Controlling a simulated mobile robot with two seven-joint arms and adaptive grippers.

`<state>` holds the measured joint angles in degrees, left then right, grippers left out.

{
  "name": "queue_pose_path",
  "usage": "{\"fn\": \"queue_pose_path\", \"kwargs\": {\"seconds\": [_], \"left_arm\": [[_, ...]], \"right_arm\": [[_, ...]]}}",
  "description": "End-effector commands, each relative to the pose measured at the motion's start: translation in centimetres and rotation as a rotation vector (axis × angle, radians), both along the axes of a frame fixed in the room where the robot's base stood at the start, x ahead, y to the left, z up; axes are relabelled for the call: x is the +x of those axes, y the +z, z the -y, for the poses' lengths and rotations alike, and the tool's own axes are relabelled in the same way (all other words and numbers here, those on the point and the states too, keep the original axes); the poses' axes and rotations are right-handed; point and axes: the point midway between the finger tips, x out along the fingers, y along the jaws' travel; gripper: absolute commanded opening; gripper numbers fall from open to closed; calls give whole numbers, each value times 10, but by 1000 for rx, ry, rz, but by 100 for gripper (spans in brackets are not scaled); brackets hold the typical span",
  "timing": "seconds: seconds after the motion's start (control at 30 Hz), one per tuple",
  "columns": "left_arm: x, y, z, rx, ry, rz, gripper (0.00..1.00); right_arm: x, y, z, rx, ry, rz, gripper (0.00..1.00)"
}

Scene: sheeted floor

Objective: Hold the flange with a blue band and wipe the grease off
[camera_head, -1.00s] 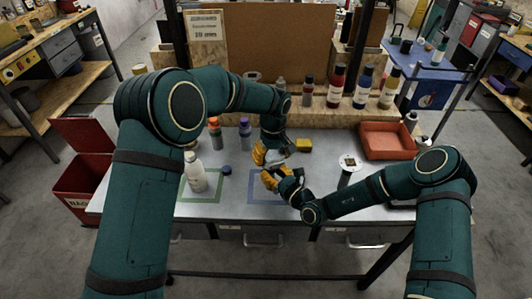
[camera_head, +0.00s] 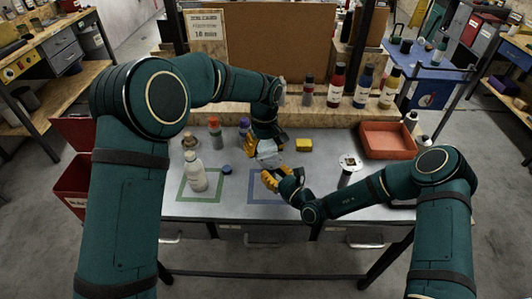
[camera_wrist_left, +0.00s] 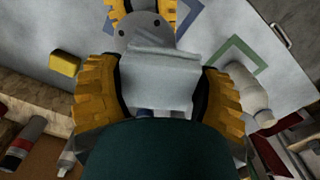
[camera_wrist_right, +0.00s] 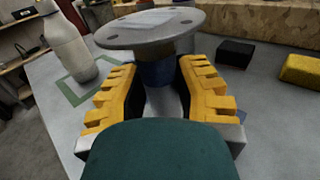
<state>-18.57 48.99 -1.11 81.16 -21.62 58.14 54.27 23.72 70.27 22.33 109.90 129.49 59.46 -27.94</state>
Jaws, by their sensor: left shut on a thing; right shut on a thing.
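The grey metal flange (camera_wrist_right: 150,28) is held upright in my right gripper (camera_wrist_right: 165,92), its round plate on top. The blue band (camera_wrist_right: 157,73) shows below the plate, between the yellow fingers. A paler patch shows on the plate. In the left wrist view the plate (camera_wrist_left: 138,28) has dark bolt holes. My left gripper (camera_wrist_left: 160,100) is shut on a grey cloth (camera_wrist_left: 160,78), whose edge overlaps the plate in that view; contact is unclear. In the head view my left gripper (camera_head: 262,147) is just above my right gripper (camera_head: 270,180), with the flange between them.
A yellow sponge (camera_head: 303,145) and red tray (camera_head: 387,140) lie right. Bottles line the back shelf. A red bin (camera_head: 75,185) stands left.

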Motion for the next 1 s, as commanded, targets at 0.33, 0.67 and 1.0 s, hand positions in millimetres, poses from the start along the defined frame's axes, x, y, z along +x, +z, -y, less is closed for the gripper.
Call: {"fn": "queue_pose_path", "kwargs": {"seconds": [0.33, 0.67, 1.0], "left_arm": [[1, 33, 0, -1, 0, 2, 37], [0, 46, 0, 0, 0, 0, 37], [0, 45, 0, -1, 0, 0, 37]], "right_arm": [[0, 0, 0, 1, 0, 1, 0], [0, 0, 0, 1, 1, 1, 0], [0, 0, 0, 1, 1, 1, 0]]}}
